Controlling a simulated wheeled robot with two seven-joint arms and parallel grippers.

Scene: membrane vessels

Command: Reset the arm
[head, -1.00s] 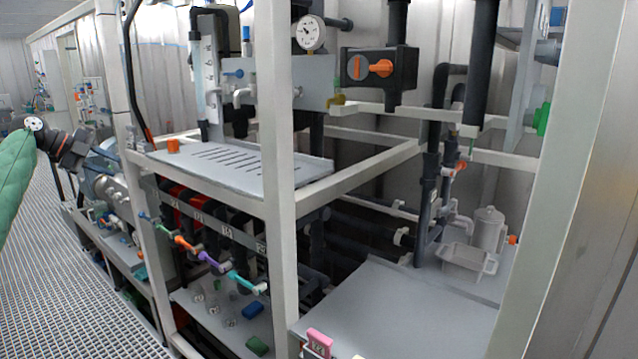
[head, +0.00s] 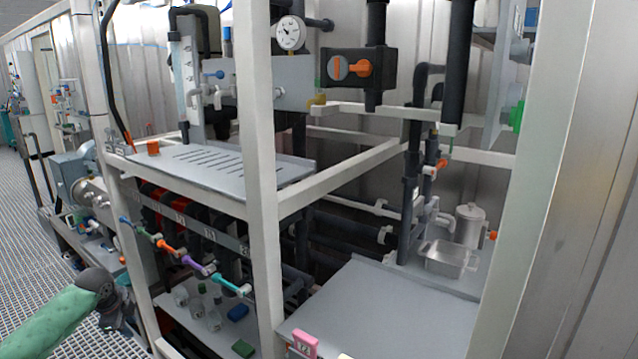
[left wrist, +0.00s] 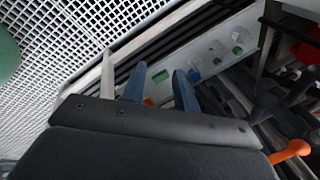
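My left arm, with a green sleeve, comes in from the lower left of the head view. Its dark wrist and left gripper (head: 118,322) are beside the front left post of the frame, over the grated floor. In the left wrist view, the two blue fingers of the left gripper (left wrist: 160,88) stand apart with nothing held between them. Beyond them, a lower shelf (left wrist: 228,36) carries small green and blue items. My right gripper is not in view.
The pale metal frame (head: 262,190) stands close on the right of the arm. Coloured valve handles (head: 195,263) stick out from its front. Glass jars (head: 205,305) stand on the lower shelf. The grated floor (head: 30,270) at left is open.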

